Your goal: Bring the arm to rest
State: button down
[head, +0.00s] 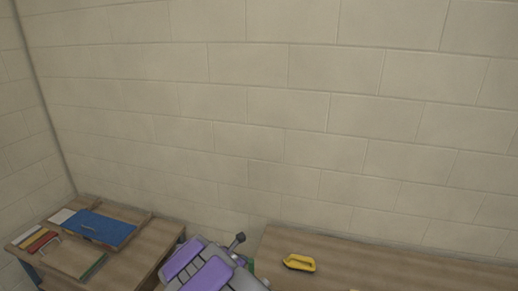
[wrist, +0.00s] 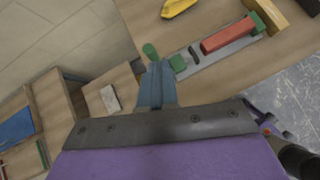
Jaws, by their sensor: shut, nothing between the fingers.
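My arm (head: 208,268), purple and grey, shows at the bottom of the head view, in front of the gap between two wooden tables. In the wrist view my gripper (wrist: 157,70) points away from the camera, its blue-grey fingers together and nothing held between them. The fingertips appear beside a green round piece (wrist: 150,50) at the table edge; I cannot tell the height between them. The fingertips are not clear in the head view.
The right table (head: 380,265) bears a yellow tool (head: 299,262). The wrist view shows a red block (wrist: 228,36) on a grey strip there. The left table (head: 150,238) holds a blue board (head: 100,228) and several coloured pieces. A block wall (head: 300,110) stands behind.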

jog(key=s+d+r+m+g+h+b, duration=0.1)
jog(key=s+d+r+m+b, duration=0.1)
jog(key=s+d+m, duration=0.3)
jog(key=d+r+m+g+h+b, duration=0.1)
jog(key=d+r+m+b, duration=0.1)
jog(key=d, duration=0.6)
jog(key=s+d+r+m+g+b, duration=0.1)
jog(key=s+d+r+m+b, duration=0.1)
jog(key=s+d+m, duration=0.3)
jog(key=s+d+m+g+b, duration=0.4)
jog(key=s+d+m, duration=0.2)
jog(key=s+d, duration=0.4)
jog(key=s+a+f+m+g+y+b, duration=0.1)
jog(key=s+a+f+m+y+b, duration=0.1)
jog(key=s, duration=0.6)
jog(key=s+a+f+m+y+b, duration=0.2)
jog(key=s+m, duration=0.3)
jog(key=s, duration=0.4)
jog(key=s+a+f+m+g+y+b, duration=0.1)
jog(key=s+a+f+m+y+b, duration=0.1)
jog(key=s, duration=0.6)
jog(key=shift+s+f+m+g+y+b, duration=0.2)
jog(key=shift+s+m+g+y+b, duration=0.15)
jog(key=shift+m+b, duration=0.5)
